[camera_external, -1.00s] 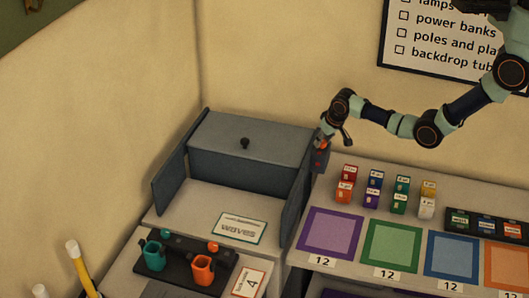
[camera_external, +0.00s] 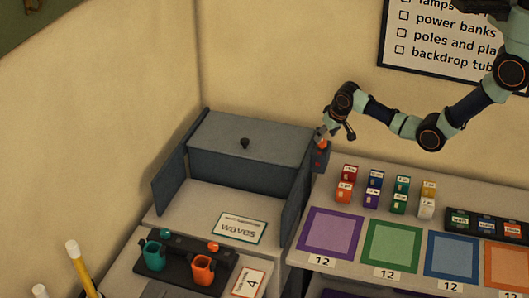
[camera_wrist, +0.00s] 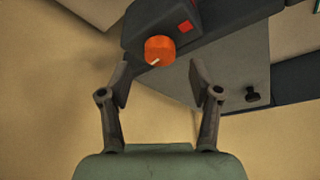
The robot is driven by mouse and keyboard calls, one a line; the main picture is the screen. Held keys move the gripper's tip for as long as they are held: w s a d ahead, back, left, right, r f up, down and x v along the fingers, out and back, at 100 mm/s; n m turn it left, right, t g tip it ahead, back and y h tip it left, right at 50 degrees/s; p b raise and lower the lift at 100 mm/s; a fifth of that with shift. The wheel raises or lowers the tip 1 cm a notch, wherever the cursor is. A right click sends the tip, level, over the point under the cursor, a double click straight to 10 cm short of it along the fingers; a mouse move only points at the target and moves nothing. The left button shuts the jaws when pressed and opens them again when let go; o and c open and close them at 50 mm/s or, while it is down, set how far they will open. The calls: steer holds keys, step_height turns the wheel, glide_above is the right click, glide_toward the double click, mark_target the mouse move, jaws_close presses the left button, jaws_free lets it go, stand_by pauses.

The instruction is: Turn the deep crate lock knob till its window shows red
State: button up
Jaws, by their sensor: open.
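The deep crate (camera_external: 235,170) is a grey-blue box with a lid and open side panels. Its lock housing (camera_external: 320,161) stands at its right rear corner. The orange lock knob (camera_wrist: 159,49) has a white pointer mark toward its lower left in the wrist view; the knob also shows on top of the housing in the external view (camera_external: 321,143). The small lock window (camera_wrist: 185,26) beside it shows red. My gripper (camera_wrist: 160,78) is open and empty. In the wrist view the knob lies just beyond and between the fingertips, apart from both.
A black lid knob (camera_external: 245,143) sits on the crate. Several small coloured blocks (camera_external: 373,180) stand right of the lock, behind coloured mats (camera_external: 393,246). A black rack (camera_external: 185,262) with teal and orange cups is in front. The wall is close behind.

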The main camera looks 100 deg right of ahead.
steer(key=v, duration=0.8)
steer(key=shift+r, duration=0.3)
steer(key=shift+s+a, duration=0.1)
steer(key=w+a+r+n+t+p, duration=0.3)
steer(key=w+a+r, duration=0.2)
steer(key=a+r, duration=0.3)
steer(key=w+a+r+n+t+p, duration=0.25)
steer(key=w+a+r, duration=0.3)
steer(key=a, duration=0.55)
steer(key=s+a+r+n+t+y+p, duration=0.1)
steer(key=a+r+n, duration=0.3)
steer(key=a+r, duration=0.4)
steer(key=s+a+r+n+t+y+p, duration=0.2)
steer(key=a+r, duration=0.6)
steer(key=a, duration=0.4)
steer(key=shift+a+n+t+y+p, duration=0.35)
steer(key=shift+n+t+y, duration=0.4)
steer(key=shift+t, duration=0.5)
steer(key=shift+s+d, duration=0.1)
